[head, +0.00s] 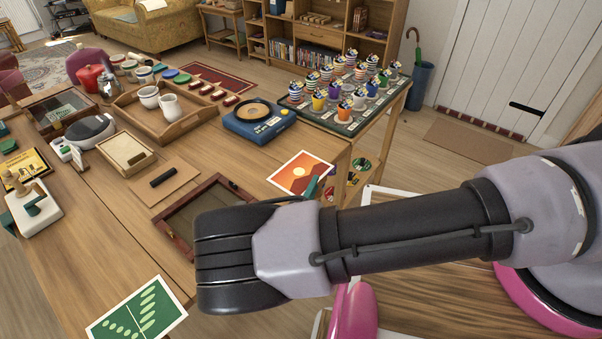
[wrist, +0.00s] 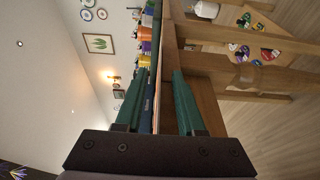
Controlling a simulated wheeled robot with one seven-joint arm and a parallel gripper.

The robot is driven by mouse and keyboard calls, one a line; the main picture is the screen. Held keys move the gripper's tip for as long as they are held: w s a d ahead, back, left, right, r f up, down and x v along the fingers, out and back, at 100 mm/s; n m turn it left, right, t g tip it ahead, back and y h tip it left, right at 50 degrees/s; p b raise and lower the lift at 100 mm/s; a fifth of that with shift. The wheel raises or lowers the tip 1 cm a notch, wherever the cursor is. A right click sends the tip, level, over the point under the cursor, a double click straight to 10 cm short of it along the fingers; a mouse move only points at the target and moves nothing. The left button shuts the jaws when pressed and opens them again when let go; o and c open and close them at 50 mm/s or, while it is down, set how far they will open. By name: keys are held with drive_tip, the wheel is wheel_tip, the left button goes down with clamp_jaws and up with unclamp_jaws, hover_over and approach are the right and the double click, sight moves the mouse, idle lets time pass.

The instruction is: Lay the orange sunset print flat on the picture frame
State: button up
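The orange sunset print (head: 298,171), white-bordered with a pale sun, lies at the right edge of the wooden table. The picture frame (head: 177,219), a dark reddish wooden rim around a grey-green panel, lies flat to its left; my arm hides its near right part. My gripper (head: 318,187) is mostly hidden behind my arm in the head view; a green finger shows at the print's right corner. In the wrist view, my gripper's (wrist: 160,73) two green fingers are apart, level with the table edge between them. I cannot tell whether the print is between them.
A green leaf print (head: 137,312) lies at the near table edge. A blue player (head: 258,124) stands behind the sunset print. A brown board with a black bar (head: 163,177) lies beyond the frame. A side table (head: 345,125) with several colourful cups stands at the back right.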

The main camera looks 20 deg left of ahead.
clamp_jaws()
